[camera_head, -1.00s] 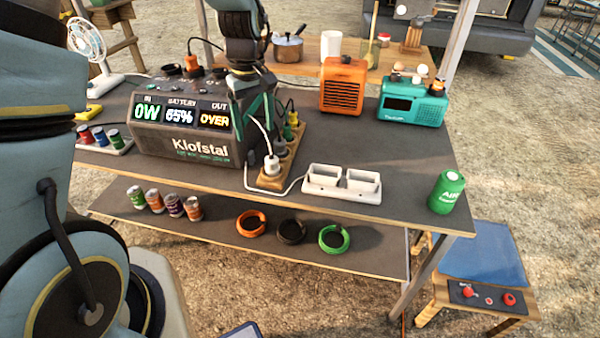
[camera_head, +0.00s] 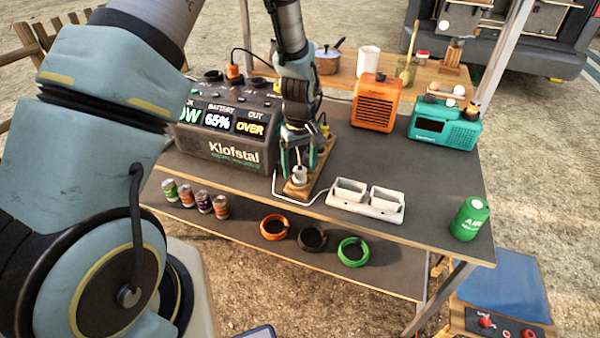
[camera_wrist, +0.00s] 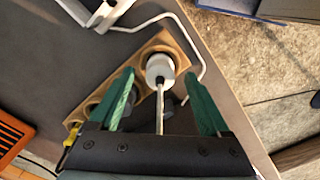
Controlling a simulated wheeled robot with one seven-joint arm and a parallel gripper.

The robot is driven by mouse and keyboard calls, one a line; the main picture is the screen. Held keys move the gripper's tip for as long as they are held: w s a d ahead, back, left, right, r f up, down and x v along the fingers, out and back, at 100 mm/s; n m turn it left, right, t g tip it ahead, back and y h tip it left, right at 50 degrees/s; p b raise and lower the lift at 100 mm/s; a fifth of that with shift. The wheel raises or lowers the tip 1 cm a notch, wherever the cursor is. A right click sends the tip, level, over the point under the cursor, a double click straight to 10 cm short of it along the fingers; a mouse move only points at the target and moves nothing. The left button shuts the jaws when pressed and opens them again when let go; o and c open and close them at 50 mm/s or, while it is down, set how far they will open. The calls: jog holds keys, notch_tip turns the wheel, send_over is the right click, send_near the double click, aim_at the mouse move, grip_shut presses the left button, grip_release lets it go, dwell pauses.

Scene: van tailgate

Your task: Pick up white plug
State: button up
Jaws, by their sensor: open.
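The white plug (camera_wrist: 160,68) sits upright in the end socket of a wooden socket strip (camera_wrist: 174,42), with its cord running from its top. In the head view the plug (camera_head: 299,174) stands at the strip's near end, next to the power station. My gripper (camera_wrist: 163,88) is open above the plug. Its green fingers lie on either side of the plug in the wrist view, apart from it. In the head view my gripper (camera_head: 297,158) points down just over the plug and partly hides the strip.
The power station (camera_head: 225,135) is close on the left. A white double tray (camera_head: 366,199) stands to the right, with a white cable beside it. An orange heater (camera_head: 376,102), teal radio (camera_head: 445,123) and green canister (camera_head: 469,218) stand farther right. A yellow plug (camera_wrist: 70,136) is on the strip.

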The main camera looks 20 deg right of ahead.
jog(key=shift+f, duration=0.75)
grip_shut()
